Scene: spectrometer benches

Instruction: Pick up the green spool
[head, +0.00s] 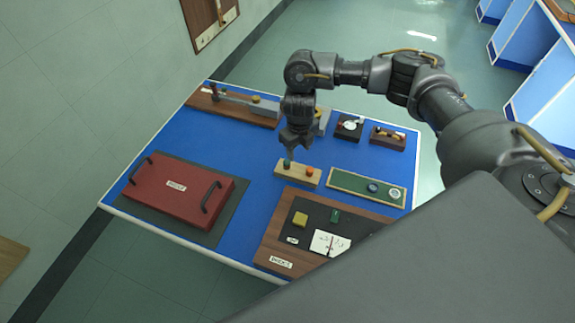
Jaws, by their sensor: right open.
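A small green piece (286,164), likely the green spool, stands on a light wooden block (292,178) beside an orange piece (309,171). My right gripper (290,156) points down directly over the green piece, its fingertips at or just above its top. It is open; whether the fingers straddle the piece is too small to tell. My left gripper is out of view.
A red box with two black handles (180,192) sits on a dark mat at left. A green panel (350,184) with round parts lies right of the block. The blue table (235,135) is clear behind the red box.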

